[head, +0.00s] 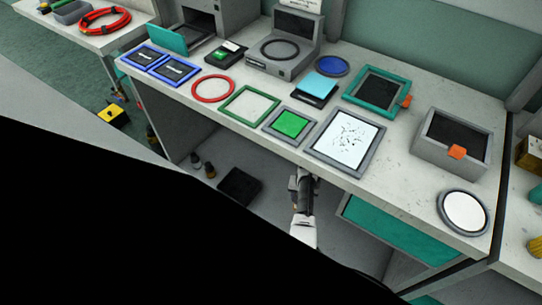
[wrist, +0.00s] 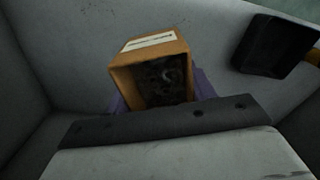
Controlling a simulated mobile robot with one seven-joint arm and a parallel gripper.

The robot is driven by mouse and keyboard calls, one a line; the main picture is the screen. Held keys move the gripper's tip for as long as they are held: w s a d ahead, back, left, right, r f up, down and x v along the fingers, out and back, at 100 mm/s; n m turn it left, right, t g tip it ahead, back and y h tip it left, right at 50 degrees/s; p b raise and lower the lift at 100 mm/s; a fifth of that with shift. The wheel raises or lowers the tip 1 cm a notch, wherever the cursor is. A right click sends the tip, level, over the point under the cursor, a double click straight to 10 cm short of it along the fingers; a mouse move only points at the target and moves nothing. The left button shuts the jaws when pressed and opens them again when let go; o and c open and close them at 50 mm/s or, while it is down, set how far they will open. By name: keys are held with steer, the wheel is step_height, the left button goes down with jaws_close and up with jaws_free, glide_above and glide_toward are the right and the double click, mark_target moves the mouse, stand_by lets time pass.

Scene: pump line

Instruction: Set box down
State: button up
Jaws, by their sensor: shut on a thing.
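A small orange-brown box (wrist: 150,72) with a pale label strip along its upper edge shows in the wrist view. Its open side faces the camera, and dark contents show inside. My gripper (wrist: 160,98) is shut on it, with a purple finger at either side. In the head view my gripper (head: 302,185) reaches in under the front edge of the workbench, over the lower shelf (head: 262,207). The box cannot be made out there. Whether the box touches the surface under it cannot be told.
A black tray (head: 238,188) lies on the lower shelf, left of my gripper; it also shows in the wrist view (wrist: 268,45). Small bottles (head: 203,167) stand farther left. A teal drawer front (head: 398,232) is to the right. The benchtop above holds several frames and devices.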

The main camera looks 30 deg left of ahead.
step_height(320, 180, down, 20)
steer(key=b, duration=1.8)
steer(key=shift+r+b, duration=0.1)
steer(key=shift+b, duration=0.3)
steer(key=shift+f, duration=0.2)
steer(key=o, duration=1.1)
steer(key=shift+r, duration=0.1)
step_height(320, 180, up, 12)
steer(key=p, duration=1.1)
